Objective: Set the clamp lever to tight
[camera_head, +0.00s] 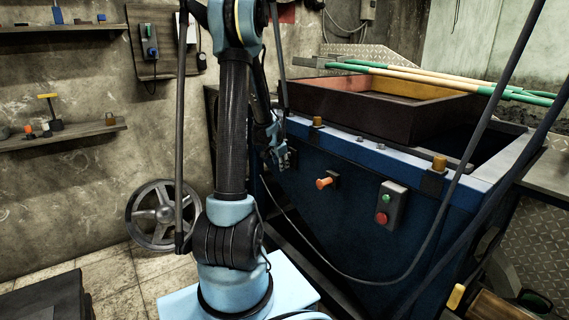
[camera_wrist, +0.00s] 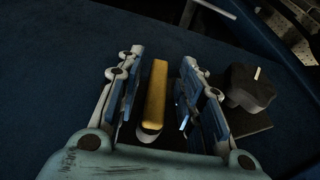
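In the wrist view a yellow lever handle (camera_wrist: 156,92) with a pale rounded end stands out from a dark blue panel; I take it to be the clamp lever. My gripper (camera_wrist: 159,62) is open, with one finger on each side of the handle and a visible gap on both sides. In the head view my gripper (camera_head: 280,152) is at the left part of the blue machine's front (camera_head: 345,215). The handle between the fingers cannot be made out there, and its tight or loose setting cannot be read.
A black knob (camera_wrist: 252,86) with a white mark sits close right of my gripper. In the head view an orange knob (camera_head: 324,183) and a button box (camera_head: 389,204) are on the machine front. Yellow pieces (camera_head: 440,163) stand on its rim. A handwheel (camera_head: 163,214) is at left.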

